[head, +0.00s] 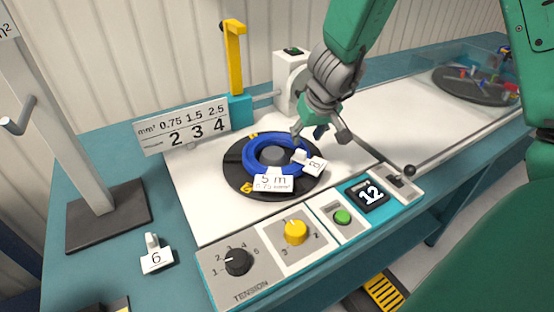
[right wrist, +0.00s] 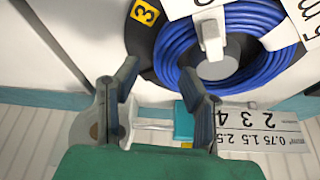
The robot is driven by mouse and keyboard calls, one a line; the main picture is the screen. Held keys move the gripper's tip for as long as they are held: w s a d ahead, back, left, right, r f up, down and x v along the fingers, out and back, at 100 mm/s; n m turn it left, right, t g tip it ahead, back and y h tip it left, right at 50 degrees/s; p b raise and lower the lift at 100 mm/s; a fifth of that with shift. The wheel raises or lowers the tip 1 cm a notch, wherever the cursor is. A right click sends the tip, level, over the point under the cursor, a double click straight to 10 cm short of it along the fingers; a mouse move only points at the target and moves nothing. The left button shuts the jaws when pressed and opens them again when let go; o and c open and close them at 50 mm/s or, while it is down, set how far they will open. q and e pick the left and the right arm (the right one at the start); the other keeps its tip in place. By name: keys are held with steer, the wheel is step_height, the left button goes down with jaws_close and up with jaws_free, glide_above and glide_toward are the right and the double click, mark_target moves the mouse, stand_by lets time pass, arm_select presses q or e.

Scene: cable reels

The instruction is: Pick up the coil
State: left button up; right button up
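The blue coil (head: 252,155) lies flat around the grey hub on a black round turntable (head: 236,181). A white tag reading "5 m" (head: 273,182) and a clip tag reading "8" (head: 314,165) sit on its near and right sides. My right gripper (head: 320,132) is open and empty, above and just right of the coil's far right side. In the right wrist view the coil (right wrist: 178,40) shows beyond the two spread fingers (right wrist: 158,72), apart from them. My left gripper is not in view.
A control panel with a black knob (head: 238,262), a yellow knob (head: 295,232) and a green button (head: 342,217) lies along the front. A number sign (head: 182,125) and a yellow lever (head: 235,58) stand behind left. A "6" clip tag (head: 157,258) lies left. A covered reel (head: 470,84) is at the right.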

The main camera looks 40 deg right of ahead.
mark_target(302, 146)
steer(key=f, duration=0.1)
steer(key=f+b, duration=0.1)
steer(key=w+f+b, duration=0.1)
steer(key=f, duration=0.1)
steer(key=shift+a, duration=0.25)
steer(key=shift+w+f, duration=0.1)
steer(key=shift+w, duration=0.1)
steer(key=shift+s, duration=0.1)
steer(key=shift+d, duration=0.1)
jaws_close()
step_height(302, 146, up, 9)
steer(key=p, duration=0.7)
steer(key=shift+r+p, duration=0.5)
steer(key=shift+r, duration=0.05)
